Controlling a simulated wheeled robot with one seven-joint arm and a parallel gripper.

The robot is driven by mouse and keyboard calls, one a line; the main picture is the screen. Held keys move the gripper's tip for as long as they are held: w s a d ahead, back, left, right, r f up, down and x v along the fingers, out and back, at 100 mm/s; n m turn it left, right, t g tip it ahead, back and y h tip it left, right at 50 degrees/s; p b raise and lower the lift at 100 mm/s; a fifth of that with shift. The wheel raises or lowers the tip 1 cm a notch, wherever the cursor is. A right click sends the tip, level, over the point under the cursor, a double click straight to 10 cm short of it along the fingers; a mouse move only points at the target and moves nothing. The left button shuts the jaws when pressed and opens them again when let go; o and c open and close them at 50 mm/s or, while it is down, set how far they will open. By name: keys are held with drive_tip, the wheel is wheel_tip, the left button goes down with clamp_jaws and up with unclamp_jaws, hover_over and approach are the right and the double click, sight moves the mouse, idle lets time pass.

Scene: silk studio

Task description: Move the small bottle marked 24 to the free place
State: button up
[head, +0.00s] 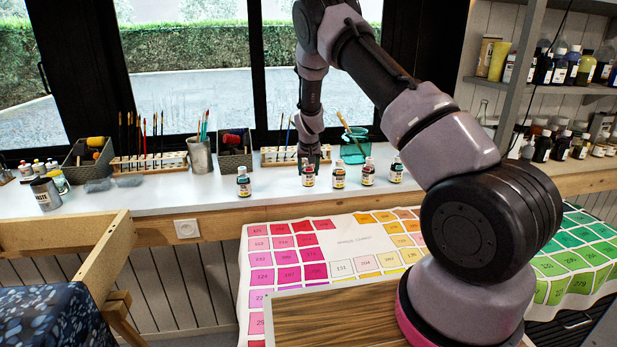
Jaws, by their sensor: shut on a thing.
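Several small bottles with white caps and dark labels stand in a row along the front of the white windowsill counter (200,205). From left to right they are a bottle with a teal band (243,184), a bottle with a red band (308,177), and bottles further right (339,177), (368,175) and (396,172). The numbers on them are too small to read, so I cannot tell which is 24. My gripper (309,163) points down over the red-banded bottle and is shut on its top. That bottle is upright, at or very near the counter top. The fingertips are small and partly unclear.
A wider gap lies between the teal-banded bottle and the held one. Behind the row stand brush racks (150,162), a grey basket (235,160), a metal cup (199,156) and a teal container (355,148). A colour chart cloth (330,240) lies below the counter.

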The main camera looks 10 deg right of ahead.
drive_tip(key=r, duration=0.5)
drive_tip(key=a+r, duration=0.1)
drive_tip(key=r, duration=0.1)
drive_tip(key=shift+a+r, duration=0.1)
drive_tip(key=shift+r, duration=0.2)
drive_tip(key=a, duration=1)
drive_tip(key=shift+a+f, duration=0.2)
drive_tip(key=shift+f, duration=2.15)
drive_tip(key=shift+a+f, duration=0.2)
drive_tip(key=shift+f, duration=2.1)
drive_tip(key=o, duration=1.5)
drive_tip(key=shift+f, duration=0.15)
drive_tip(key=shift+c, duration=0.2)
